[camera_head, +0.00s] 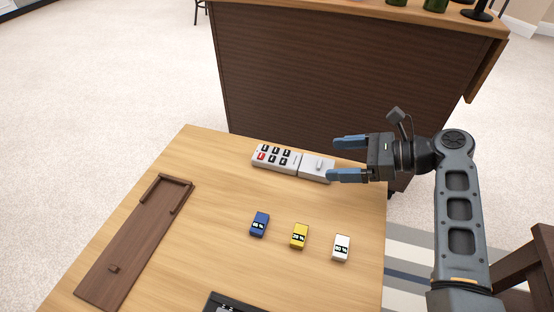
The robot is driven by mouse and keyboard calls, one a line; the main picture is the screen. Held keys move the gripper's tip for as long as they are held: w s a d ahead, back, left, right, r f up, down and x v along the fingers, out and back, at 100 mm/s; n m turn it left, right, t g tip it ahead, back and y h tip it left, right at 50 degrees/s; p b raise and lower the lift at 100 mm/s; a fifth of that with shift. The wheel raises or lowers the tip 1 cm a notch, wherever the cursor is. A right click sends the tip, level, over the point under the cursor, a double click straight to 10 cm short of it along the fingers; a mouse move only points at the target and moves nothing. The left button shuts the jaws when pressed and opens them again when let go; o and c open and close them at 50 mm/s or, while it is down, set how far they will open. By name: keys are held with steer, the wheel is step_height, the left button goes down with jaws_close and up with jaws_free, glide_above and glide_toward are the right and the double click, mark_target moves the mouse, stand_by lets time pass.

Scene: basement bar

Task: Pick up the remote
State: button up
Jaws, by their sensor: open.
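The remote (277,158) is light grey with several black buttons and one red button. It lies on the wooden table (215,200) near the far edge. Its right part (317,168) is a plainer grey section with a small raised piece; I cannot tell whether that is a separate part. My gripper (337,159) is open, with two blue fingers pointing left. The fingers are apart and show around the right end of the remote, the nearer one overlapping its corner in the picture. I cannot tell whether they touch it. Nothing is seen held between them.
Small blue (260,224), yellow (299,236) and white (341,248) blocks with percent labels stand in front of the remote. A dark wooden tray (128,250) lies at left. A black object (233,303) is at the near edge. A brown bar counter (330,80) rises behind the table.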

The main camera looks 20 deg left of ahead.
mark_target(320, 163)
steer(key=b+x, duration=0.1)
steer(key=x, duration=0.2)
steer(key=f+b+x, duration=0.1)
steer(key=x, duration=0.2)
steer(key=shift+s+d+b, duration=0.15)
steer(key=shift+s+b, duration=0.05)
steer(key=shift+b, duration=0.2)
steer(key=shift+r, duration=0.1)
steer(key=c, duration=1.2)
